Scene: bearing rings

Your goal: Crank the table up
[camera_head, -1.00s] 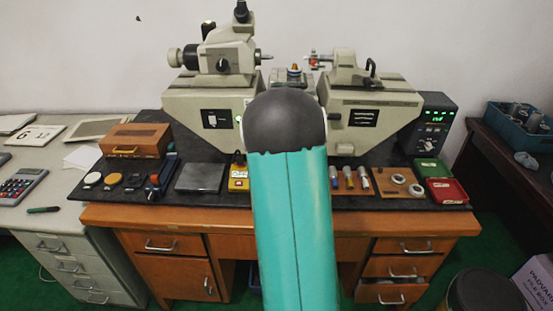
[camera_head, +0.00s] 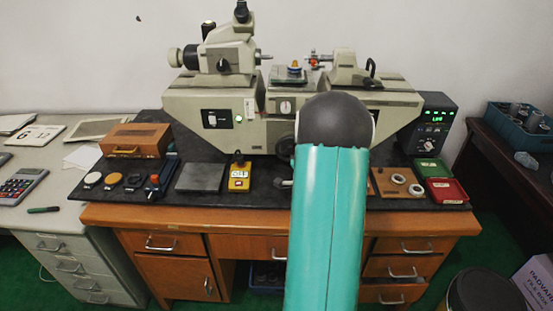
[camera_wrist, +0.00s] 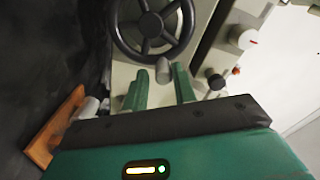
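The measuring machine's small table (camera_head: 290,86) sits between the two heads, carrying a small stack of ring-like pieces (camera_head: 294,70). The handwheel (camera_head: 287,147) below it is partly hidden behind my arm in the head view. In the wrist view the dark spoked handwheel (camera_wrist: 153,27) fills the top, with its grey crank knob (camera_wrist: 163,70) near its lower rim. My gripper (camera_wrist: 161,72) is open. Its two green fingers point at the wheel, with the knob between their tips and narrow gaps beside it. In the head view my arm hides my gripper.
A yellow control box (camera_head: 239,178) and a grey plate (camera_head: 201,177) stand on the black mat left of my arm. A wooden ring board (camera_head: 397,182), green and red trays (camera_head: 447,190) and a lit display box (camera_head: 433,125) are at right. A wooden box (camera_head: 136,140) is at left.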

